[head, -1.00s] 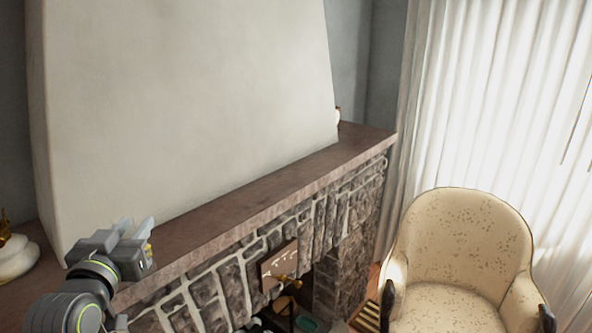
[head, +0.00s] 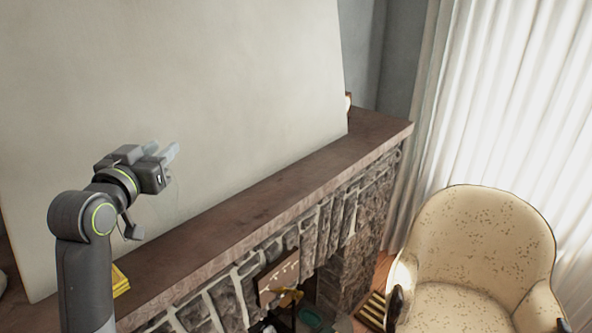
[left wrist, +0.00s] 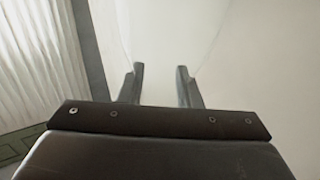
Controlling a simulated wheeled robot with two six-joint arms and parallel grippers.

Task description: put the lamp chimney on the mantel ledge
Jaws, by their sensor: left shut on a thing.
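My left gripper (head: 168,157) is raised above the left part of the brown mantel ledge (head: 262,198), in front of the pale chimney breast. It is shut on the lamp chimney, which is clear glass and very hard to see. In the left wrist view, faint curved glass outlines of the lamp chimney (left wrist: 160,45) flare out beyond the two fingers (left wrist: 160,84). In the head view only a faint trace of the glass shows below the fingers. I cannot tell its full extent, but no contact with the ledge shows. My right gripper is not in view.
A small white object (head: 348,104) stands at the ledge's far right end. A yellow object (head: 120,281) shows beside my left arm, partly hidden. The middle of the ledge is bare. A cream armchair (head: 478,240) stands at the right, by the white curtains (head: 510,90).

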